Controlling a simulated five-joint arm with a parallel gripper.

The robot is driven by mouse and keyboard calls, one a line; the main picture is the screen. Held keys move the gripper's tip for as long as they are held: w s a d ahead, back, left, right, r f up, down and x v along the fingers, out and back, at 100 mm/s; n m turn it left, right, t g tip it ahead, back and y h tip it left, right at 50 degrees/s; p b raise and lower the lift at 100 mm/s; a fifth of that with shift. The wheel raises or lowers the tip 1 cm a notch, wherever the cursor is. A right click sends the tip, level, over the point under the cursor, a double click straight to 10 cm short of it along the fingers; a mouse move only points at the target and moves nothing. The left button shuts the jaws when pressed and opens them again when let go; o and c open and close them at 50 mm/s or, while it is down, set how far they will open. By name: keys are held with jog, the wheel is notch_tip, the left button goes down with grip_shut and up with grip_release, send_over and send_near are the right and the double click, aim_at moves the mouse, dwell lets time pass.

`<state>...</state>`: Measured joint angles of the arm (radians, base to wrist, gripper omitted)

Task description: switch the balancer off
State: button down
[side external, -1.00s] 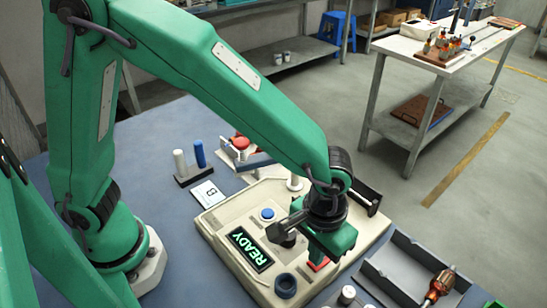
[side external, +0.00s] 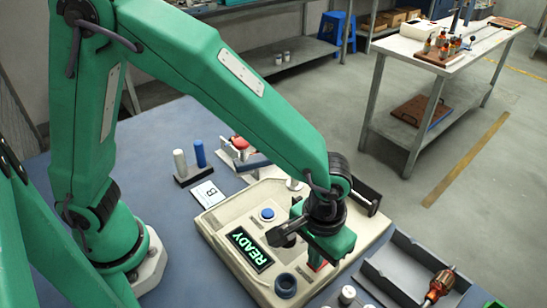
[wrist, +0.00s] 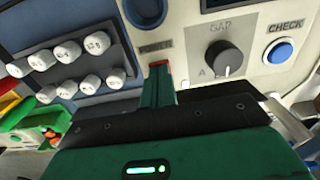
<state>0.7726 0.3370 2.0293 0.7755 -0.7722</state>
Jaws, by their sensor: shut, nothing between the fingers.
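The balancer (side external: 222,228) is a cream machine on the blue bench, its display (side external: 249,249) lit with green READY. In the wrist view, its panel has a POWER label (wrist: 155,46), a GAP knob (wrist: 223,58) and a blue CHECK button (wrist: 280,52). A red power switch (wrist: 159,63) shows just below the POWER label, at the tips of my gripper (wrist: 161,80). The fingers are shut with nothing between them and hide most of the switch. Contact and the switch's position cannot be told. In the side view, a sliver of red (side external: 317,266) shows beneath my gripper.
White labelled caps (wrist: 67,55) stand in a rack close to the panel. A grey tray (side external: 385,262) with a copper-wound armature (side external: 438,286) lies at the right.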

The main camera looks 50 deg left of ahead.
jog(key=shift+f, duration=0.15)
jog(key=shift+r, duration=3.55)
jog(key=shift+a, duration=0.1)
jog(key=a+r+t+h, duration=0.1)
jog(key=a+r, duration=0.3)
jog(key=a, duration=0.3)
jog(key=a+r+t, duration=0.1)
jog(key=a+r, duration=0.3)
jog(key=a, duration=0.4)
jog(key=s+a+r+t+y, duration=0.1)
jog(key=s+a, duration=0.5)
jog(key=a, duration=0.6)
jog(key=shift+a+r+t, duration=0.3)
jog(key=shift+r+t, duration=0.35)
jog(key=shift+t, duration=0.65)
